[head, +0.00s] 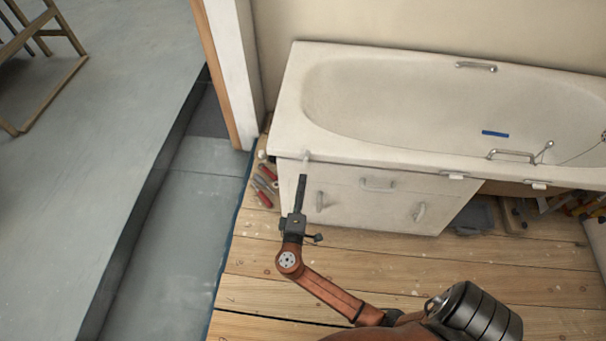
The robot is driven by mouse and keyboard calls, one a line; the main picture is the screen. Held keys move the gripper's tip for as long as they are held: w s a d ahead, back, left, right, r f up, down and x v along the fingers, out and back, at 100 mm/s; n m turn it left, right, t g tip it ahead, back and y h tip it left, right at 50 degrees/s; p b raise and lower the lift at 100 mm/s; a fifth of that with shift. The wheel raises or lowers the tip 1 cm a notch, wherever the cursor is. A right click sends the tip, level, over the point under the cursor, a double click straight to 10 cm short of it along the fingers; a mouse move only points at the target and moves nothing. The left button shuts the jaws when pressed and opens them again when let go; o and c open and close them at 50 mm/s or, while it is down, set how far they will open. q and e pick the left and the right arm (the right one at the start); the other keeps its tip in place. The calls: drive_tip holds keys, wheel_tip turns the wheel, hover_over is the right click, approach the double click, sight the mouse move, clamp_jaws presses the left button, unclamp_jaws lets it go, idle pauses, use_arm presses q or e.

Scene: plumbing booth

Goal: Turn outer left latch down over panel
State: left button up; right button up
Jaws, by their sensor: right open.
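The outer left latch (307,156) is a small white piece on the bath's front rim, near its left end. It seems to stand up at the rim rather than hang over the panel. The white panel (350,208) stands upright under the left part of the rim. My right gripper (302,179) is in front of the panel's left end, its fingertips just below the latch. It is seen edge-on and is open, with nothing visible in it. I cannot tell whether it touches the latch. My left gripper is out of view.
The bathtub (285,110) has two more white latches, a middle one (456,176) and a right one (537,185). Red-handled tools (264,190) lie on the floor left of the panel. Right of the panel, the space under the rim is open, with tools and boxes on the floor.

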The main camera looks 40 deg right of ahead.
drive_tip(key=v, duration=0.3)
drive_tip(key=shift+s+a, duration=0.15)
drive_tip(key=shift+a, duration=0.05)
idle(0.3)
